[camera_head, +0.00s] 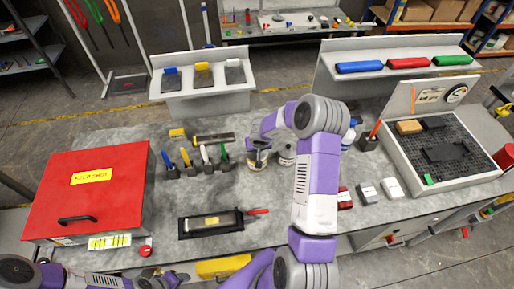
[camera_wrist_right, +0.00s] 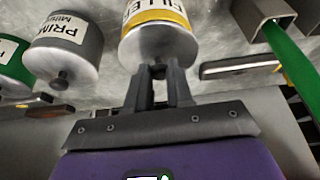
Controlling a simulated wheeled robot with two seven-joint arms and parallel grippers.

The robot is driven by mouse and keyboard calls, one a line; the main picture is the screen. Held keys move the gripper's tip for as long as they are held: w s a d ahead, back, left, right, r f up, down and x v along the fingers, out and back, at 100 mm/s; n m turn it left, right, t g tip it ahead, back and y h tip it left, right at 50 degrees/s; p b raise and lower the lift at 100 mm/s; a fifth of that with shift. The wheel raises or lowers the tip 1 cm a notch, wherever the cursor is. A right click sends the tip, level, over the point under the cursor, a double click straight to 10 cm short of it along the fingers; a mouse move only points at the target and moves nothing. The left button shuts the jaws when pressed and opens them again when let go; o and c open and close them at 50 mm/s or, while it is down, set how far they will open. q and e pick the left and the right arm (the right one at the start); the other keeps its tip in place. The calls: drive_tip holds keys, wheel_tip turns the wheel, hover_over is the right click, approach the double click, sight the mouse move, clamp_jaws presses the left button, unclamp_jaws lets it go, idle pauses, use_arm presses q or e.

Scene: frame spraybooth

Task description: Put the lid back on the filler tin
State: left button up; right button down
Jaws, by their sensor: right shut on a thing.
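The filler tin (camera_head: 257,159) stands on the grey bench near its middle, partly covered by my right arm. In the right wrist view the tin (camera_wrist_right: 155,15) has a yellow band and a cut-off FILLER label. My right gripper (camera_wrist_right: 159,73) is shut on the knob of the grey lid (camera_wrist_right: 158,48). The lid is lined up with the tin's end, at or very close to its rim; I cannot tell whether it is seated. The knob is mostly hidden between the fingers. My left gripper (camera_head: 176,278) is low at the front left, away from the tin, its opening unclear.
A grey primer tin (camera_wrist_right: 62,50) and a green-labelled tin (camera_wrist_right: 10,68) stand beside the filler tin. Upright coloured-handled tools (camera_head: 205,158) stand left of it. A black tray (camera_head: 210,222) lies in front; a red box (camera_head: 90,185) fills the left end.

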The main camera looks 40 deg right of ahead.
drive_tip(key=shift+c, duration=2.3)
unclamp_jaws()
drive_tip(key=shift+r+p, duration=1.45)
drive_tip(key=shift+p, duration=0.45)
drive_tip(key=shift+r+p, duration=0.55)
drive_tip(key=shift+r, duration=1.55)
drive_tip(key=shift+c, duration=0.3)
